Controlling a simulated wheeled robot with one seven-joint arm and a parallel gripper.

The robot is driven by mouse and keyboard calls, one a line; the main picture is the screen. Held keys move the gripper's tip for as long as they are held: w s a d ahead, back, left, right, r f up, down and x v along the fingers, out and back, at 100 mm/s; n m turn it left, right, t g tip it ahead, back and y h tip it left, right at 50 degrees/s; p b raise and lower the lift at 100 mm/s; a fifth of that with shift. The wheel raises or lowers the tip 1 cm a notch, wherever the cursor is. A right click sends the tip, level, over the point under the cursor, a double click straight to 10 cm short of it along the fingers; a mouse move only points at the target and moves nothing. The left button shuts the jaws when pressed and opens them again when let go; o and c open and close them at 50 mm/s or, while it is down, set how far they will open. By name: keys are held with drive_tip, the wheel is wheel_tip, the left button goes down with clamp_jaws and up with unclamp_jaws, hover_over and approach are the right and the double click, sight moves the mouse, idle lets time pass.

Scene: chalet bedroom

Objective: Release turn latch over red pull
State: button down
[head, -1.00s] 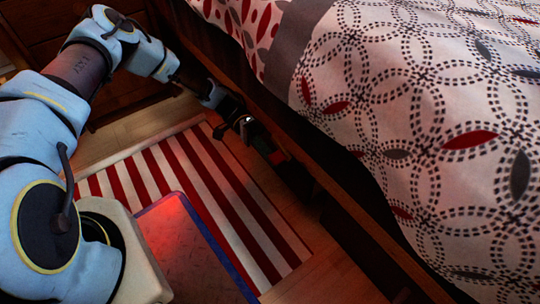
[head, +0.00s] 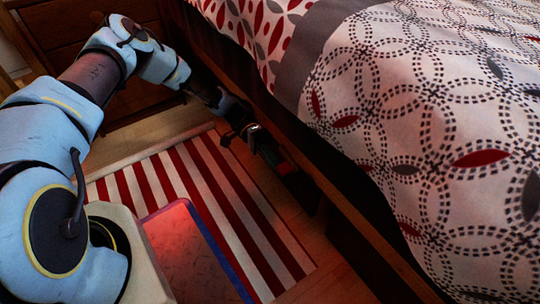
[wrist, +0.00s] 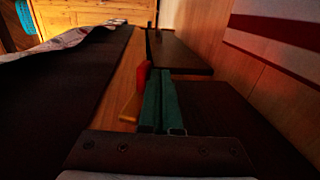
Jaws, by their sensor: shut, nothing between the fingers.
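My gripper (wrist: 163,130) is shut and empty; its two green fingers lie side by side in the wrist view. In the head view my gripper (head: 273,157) is low beside the bed's wooden side. A red pull (wrist: 143,78) stands up just left of the fingertips, against the wooden side. A small orange-brown wooden piece (wrist: 129,108), likely the turn latch, is left of the fingers and nearer than the pull. The fingers partly cover the area around the pull. I cannot tell whether they touch the pull or latch, nor how the latch is turned.
The bed (head: 400,110) with its patterned cover runs along the right. Its wooden rail (head: 330,185) is close to my gripper. Dark flat panels (wrist: 182,54) lie right of the fingers. The striped rug (head: 215,190) covers the floor, and a wooden dresser (head: 60,40) stands behind my arm.

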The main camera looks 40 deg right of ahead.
drive_tip(key=w+r+p, duration=0.1)
drive_tip(key=w, duration=0.9)
drive_tip(key=shift+d, duration=0.25)
drive_tip(key=shift+w+r, duration=0.1)
